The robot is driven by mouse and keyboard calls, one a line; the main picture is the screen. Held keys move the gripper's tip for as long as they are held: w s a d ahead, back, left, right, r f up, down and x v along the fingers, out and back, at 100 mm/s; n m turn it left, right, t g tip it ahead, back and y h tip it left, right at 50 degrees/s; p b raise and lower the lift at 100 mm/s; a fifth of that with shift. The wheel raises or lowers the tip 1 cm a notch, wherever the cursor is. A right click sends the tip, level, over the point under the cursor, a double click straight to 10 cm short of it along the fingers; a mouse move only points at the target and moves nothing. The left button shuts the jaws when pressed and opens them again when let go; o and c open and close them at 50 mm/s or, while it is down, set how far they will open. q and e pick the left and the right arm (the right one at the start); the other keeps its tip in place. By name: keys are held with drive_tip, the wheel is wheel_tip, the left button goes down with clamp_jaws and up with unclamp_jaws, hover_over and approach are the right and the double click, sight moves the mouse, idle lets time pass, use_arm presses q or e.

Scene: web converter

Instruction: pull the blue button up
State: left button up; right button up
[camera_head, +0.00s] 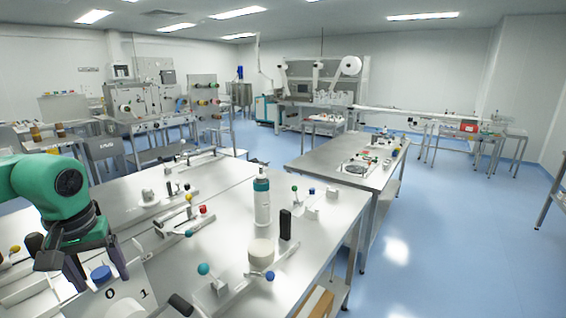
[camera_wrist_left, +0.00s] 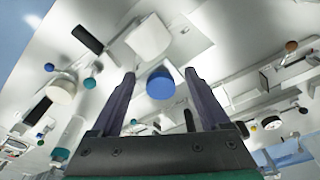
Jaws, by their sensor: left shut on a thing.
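The blue button (camera_head: 101,273) is a round blue knob on a white panel (camera_head: 138,290) marked 0 and 1, at the lower left of the head view. My left gripper (camera_head: 97,276) reaches down over it from the left, one finger on each side of the button. In the left wrist view the blue button (camera_wrist_left: 160,83) shows between the two dark fingers of the left gripper (camera_wrist_left: 159,75). The left gripper is shut on the button; the contact itself is hard to see. My right gripper is not in view.
A teal-capped bottle (camera_head: 262,205), a black upright block (camera_head: 285,225), a cream cylinder (camera_head: 261,252) and a teal ball-knob lever (camera_head: 204,269) stand on the steel table to the right. Several small knobs and levers stand behind. The blue floor (camera_head: 430,240) is clear.

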sight(101, 275)
use_arm(q)
drive_tip(key=shift+r+p, duration=0.3)
drive_tip(key=shift+r, duration=0.2)
drive_tip(key=o, duration=1.2)
drive_tip(key=shift+d, duration=0.1)
wheel_tip(101, 275, up, 6)
drive_tip(key=p, duration=0.6)
drive_tip(key=shift+f, duration=0.1)
